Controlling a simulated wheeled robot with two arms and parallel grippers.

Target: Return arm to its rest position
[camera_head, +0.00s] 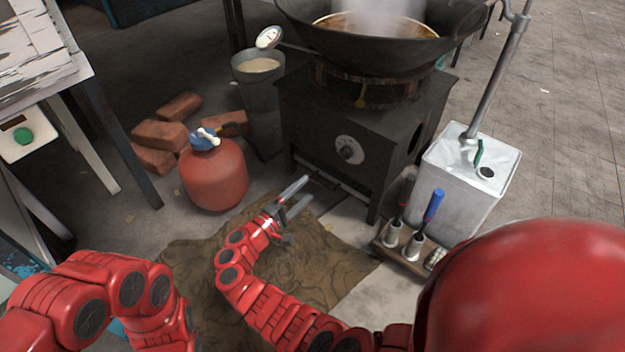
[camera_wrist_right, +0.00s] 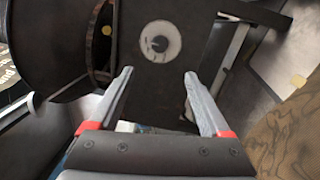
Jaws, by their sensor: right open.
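My right arm (camera_head: 262,300) reaches out over the brown cloth in the head view. Its gripper (camera_head: 300,198) is open and empty, in front of the base of the dark stove (camera_head: 330,130). In the right wrist view the two fingers (camera_wrist_right: 157,85) are spread apart with nothing between them. Beyond them is the stove front with its round knob (camera_wrist_right: 161,42). My left arm (camera_head: 110,295) shows folded at the lower left. Its gripper is not in view.
A red gas cylinder (camera_head: 214,178) stands left of the gripper. A steaming wok (camera_head: 375,45) sits on the stove. A white canister (camera_head: 470,180) and a small tool holder (camera_head: 412,250) stand to the right. Bricks (camera_head: 160,136) and a bucket (camera_head: 258,92) are behind.

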